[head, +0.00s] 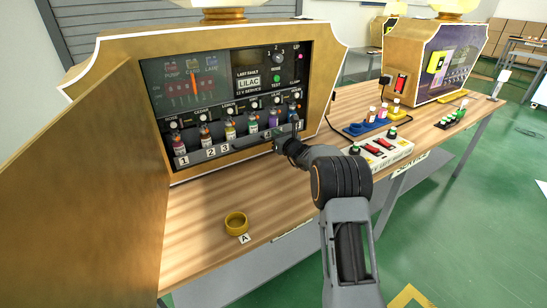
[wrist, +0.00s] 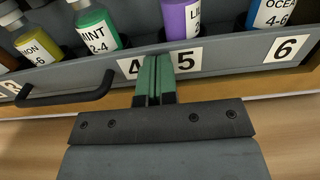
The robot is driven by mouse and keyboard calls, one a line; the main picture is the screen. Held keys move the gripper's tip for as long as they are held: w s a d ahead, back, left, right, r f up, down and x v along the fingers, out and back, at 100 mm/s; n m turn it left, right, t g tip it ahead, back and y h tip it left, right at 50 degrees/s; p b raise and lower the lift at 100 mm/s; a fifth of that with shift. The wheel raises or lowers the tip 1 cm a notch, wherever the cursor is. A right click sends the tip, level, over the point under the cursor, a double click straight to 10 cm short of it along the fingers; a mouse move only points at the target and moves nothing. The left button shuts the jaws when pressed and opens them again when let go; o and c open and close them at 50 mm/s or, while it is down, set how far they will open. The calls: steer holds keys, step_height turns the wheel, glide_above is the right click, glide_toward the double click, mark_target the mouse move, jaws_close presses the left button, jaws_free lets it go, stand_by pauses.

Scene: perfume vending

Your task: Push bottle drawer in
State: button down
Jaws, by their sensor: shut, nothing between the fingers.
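The grey bottle drawer (head: 196,157) sits low in the gold vending cabinet (head: 100,75) and holds a row of coloured bottles. Its front also shows in the wrist view (wrist: 230,59), with number labels and a black bar handle (wrist: 65,96) left of my fingers. A green mint bottle (wrist: 96,25), a purple lilac bottle (wrist: 181,18) and a blue ocean bottle (wrist: 272,12) stand behind the front. My gripper (wrist: 153,62) is shut and empty. Its green fingertips are at the drawer front between labels 4 and 5; I cannot tell whether they touch.
A gold dish (head: 236,222) lies on the wooden counter (head: 195,215) in front. A white button box (head: 383,152) and a blue tray (head: 356,129) with small bottles are to the right. A gold side panel (head: 90,200) stands at left. The front counter is mostly clear.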

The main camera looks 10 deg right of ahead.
steer(key=shift+p+x, duration=0.35)
steer(key=shift+x, duration=1.8)
steer(key=shift+s, duration=0.1)
steer(key=shift+s+f, duration=0.1)
steer(key=b+v, duration=0.6)
steer(key=v, duration=0.5)
steer(key=shift+s+d, duration=0.15)
steer(key=shift+s, duration=0.2)
